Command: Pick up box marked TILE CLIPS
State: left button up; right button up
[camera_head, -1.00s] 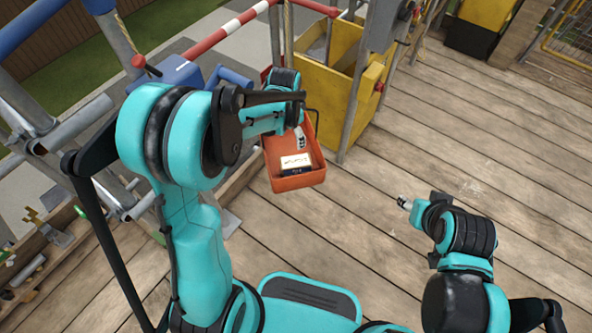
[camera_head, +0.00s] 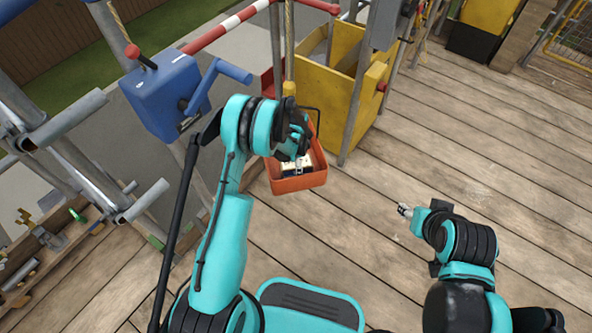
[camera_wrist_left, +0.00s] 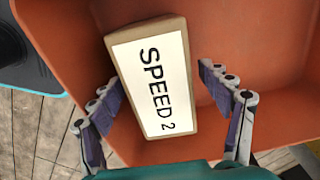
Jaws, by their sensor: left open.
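An orange-red bin (camera_head: 298,183) hangs beside the yellow container in the head view. In it lies a small cardboard box with a white label (camera_wrist_left: 152,85), which reads "SPEED 2" in the left wrist view. No TILE CLIPS lettering is readable in either current view. My left gripper (camera_head: 298,165) reaches down into the bin. In the left wrist view its open fingers (camera_wrist_left: 165,105) stand on either side of the box's near end, with gaps on both sides. My right gripper (camera_head: 403,209) is over the wooden deck, far from the bin; its finger gap is too small to judge.
A yellow container (camera_head: 325,100) and scaffold poles stand just behind the bin. A blue crank box (camera_head: 165,100) is left of my left arm. A red-and-white rail (camera_head: 225,35) runs above. The wooden deck (camera_head: 480,140) on the right is largely clear.

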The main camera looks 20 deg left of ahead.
pick_arm(q)
notch_tip(320, 180, down, 3)
jog(key=shift+f+b, duration=0.2)
jog(key=shift+b, duration=0.3)
jog(key=shift+r, duration=0.1)
grip_shut()
